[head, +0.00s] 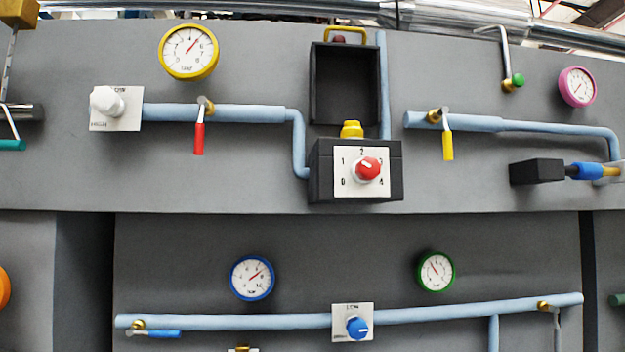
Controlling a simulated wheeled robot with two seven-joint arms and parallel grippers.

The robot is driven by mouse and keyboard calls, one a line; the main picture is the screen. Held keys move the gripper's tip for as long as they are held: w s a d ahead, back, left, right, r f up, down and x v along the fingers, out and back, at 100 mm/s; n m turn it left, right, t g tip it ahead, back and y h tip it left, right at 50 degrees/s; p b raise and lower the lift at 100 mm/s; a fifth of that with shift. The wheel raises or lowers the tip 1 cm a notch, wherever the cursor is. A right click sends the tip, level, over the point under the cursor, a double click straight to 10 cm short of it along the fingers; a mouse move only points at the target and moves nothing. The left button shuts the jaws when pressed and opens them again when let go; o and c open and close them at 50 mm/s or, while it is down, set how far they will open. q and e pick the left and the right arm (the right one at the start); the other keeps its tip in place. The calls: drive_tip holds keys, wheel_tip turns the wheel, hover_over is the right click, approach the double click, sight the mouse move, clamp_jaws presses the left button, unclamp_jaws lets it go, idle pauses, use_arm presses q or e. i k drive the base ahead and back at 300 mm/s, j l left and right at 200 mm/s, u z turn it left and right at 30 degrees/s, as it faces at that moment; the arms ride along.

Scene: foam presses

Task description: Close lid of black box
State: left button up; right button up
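The black box (320,190) is fixed on the grey panel near the middle of the head view. Its front has a white plate with a red knob (367,169) and numbers around it. A hollow black lid (345,85) stands open above the box, its dark inside facing me. A yellow handle (348,31) is at the lid's top edge. A yellow fitting (351,129) sits on top of the box, at the lid's lower edge. The hinge cannot be made out. Neither of my grippers is in view.
Blue pipes (225,113) run left and right of the box, with a red lever (199,138) and a yellow lever (447,145). A yellow gauge (188,51) is at upper left. A black block (537,172) sticks out at right. The space before the lid looks clear.

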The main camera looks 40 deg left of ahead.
sight(345, 79)
drive_tip(key=u, duration=1)
